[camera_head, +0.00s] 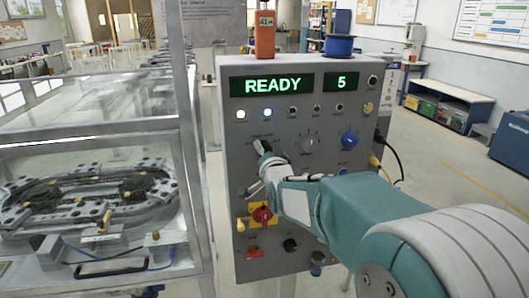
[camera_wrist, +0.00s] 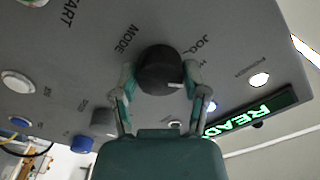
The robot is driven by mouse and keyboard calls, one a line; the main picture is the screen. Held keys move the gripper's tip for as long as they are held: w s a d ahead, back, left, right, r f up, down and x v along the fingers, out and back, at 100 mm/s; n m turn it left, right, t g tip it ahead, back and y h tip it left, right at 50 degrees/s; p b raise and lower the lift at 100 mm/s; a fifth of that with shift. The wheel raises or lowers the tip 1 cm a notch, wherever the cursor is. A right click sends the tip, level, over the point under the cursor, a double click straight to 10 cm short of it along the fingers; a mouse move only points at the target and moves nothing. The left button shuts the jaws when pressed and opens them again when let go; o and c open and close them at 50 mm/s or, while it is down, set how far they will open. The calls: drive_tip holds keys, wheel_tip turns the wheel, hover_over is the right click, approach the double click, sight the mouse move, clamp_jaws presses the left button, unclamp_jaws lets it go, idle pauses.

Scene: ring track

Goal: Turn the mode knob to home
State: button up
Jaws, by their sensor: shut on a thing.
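The grey control panel (camera_head: 285,110) stands upright in the head view, with green displays reading READY (camera_head: 272,85) and 5 (camera_head: 341,82). In the wrist view a round black mode knob (camera_wrist: 158,66) sits beside the label MODE (camera_wrist: 126,38), with a small white pointer mark on its right side. My gripper (camera_wrist: 160,75) has one finger on each side of this knob and is shut on it. In the head view my gripper (camera_head: 265,160) is at the panel's left half and hides most of the knob. The position labels around the knob are only partly readable.
Other controls are close by: a grey knob (camera_head: 309,144), a blue knob (camera_head: 350,139) and a red-yellow switch (camera_head: 262,215). An orange device (camera_head: 264,38) and a blue spool (camera_head: 339,46) stand on top. A glass-walled ring track (camera_head: 85,205) is left.

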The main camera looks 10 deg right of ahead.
drive_tip(key=shift+m, duration=0.9)
drive_tip(key=o, duration=1.1)
drive_tip(key=shift+o, duration=0.2)
drive_tip(key=s, duration=1.2)
drive_tip(key=shift+f, duration=0.1)
